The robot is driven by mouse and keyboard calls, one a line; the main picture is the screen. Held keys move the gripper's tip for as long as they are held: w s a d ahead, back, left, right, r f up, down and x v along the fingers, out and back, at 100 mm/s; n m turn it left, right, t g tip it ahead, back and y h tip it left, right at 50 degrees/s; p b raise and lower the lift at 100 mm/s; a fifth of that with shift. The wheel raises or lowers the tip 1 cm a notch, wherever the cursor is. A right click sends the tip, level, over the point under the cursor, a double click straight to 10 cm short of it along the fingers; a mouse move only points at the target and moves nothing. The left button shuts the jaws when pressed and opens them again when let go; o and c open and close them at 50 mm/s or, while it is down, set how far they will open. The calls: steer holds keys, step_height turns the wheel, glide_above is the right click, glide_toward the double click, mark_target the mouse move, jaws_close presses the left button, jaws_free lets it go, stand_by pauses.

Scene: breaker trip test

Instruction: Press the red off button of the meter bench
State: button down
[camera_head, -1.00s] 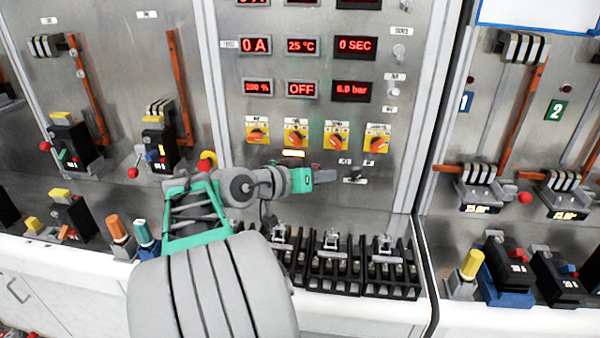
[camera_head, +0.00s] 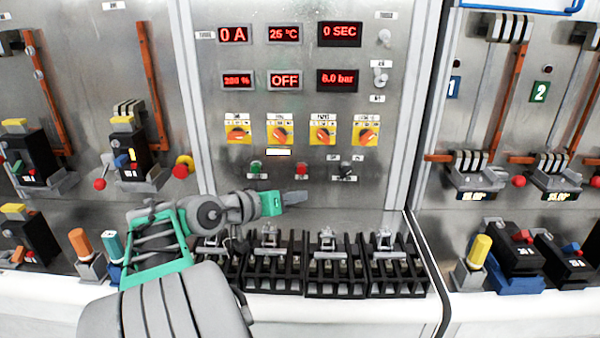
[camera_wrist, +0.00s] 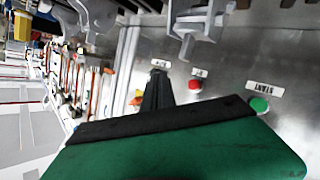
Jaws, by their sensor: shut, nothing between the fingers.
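The red off button (camera_head: 301,170) is on the middle metal panel, between the green start button (camera_head: 256,168) and a black switch (camera_head: 346,170). My gripper (camera_head: 298,197) is shut and empty, just below the red button in the head view. In the wrist view the red button (camera_wrist: 195,85) shows to the right of my shut fingers (camera_wrist: 157,90), clear of them. The green button (camera_wrist: 259,105), labelled START, is farther right there. I see no contact with either button; the exact gap to the panel is unclear.
Orange rotary switches (camera_head: 323,134) and red displays (camera_head: 285,80) sit above the buttons. A row of black terminal blocks (camera_head: 335,275) stands below my gripper. Breaker panels with protruding levers flank the bench, and a red-yellow knob (camera_head: 183,166) is at left.

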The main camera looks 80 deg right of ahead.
steer(key=shift+w+d+p, duration=0.3)
steer(key=shift+d+p, duration=0.05)
steer(key=shift+d, duration=1.05)
steer(key=shift+w+d+p, duration=0.3)
steer(key=shift+w+d, duration=0.05)
steer(key=shift+d, duration=1)
steer(key=shift+w+d+p, duration=0.3)
steer(key=shift+d+p, duration=0.05)
steer(key=shift+d, duration=1.05)
steer(key=shift+d, duration=0.1)
steer(key=shift+w+d, duration=0.1)
steer(key=shift+d, duration=0.2)
steer(key=shift+w+d, duration=0.1)
steer(key=shift+d, duration=0.4)
steer(key=shift+s+a+b, duration=0.2)
steer(key=shift+a+b, duration=0.15)
steer(key=shift+a, duration=0.55)
steer(key=shift+s+a+b, duration=0.2)
steer(key=shift+a+b, duration=0.1)
steer(key=shift+a, duration=0.5)
steer(key=shift+s+a+b, duration=0.15)
steer(key=shift+a+b, duration=0.15)
steer(key=shift+a, duration=0.55)
steer(key=shift+s+a+b, duration=0.2)
steer(key=shift+a+b, duration=0.1)
steer(key=shift+a, duration=0.5)
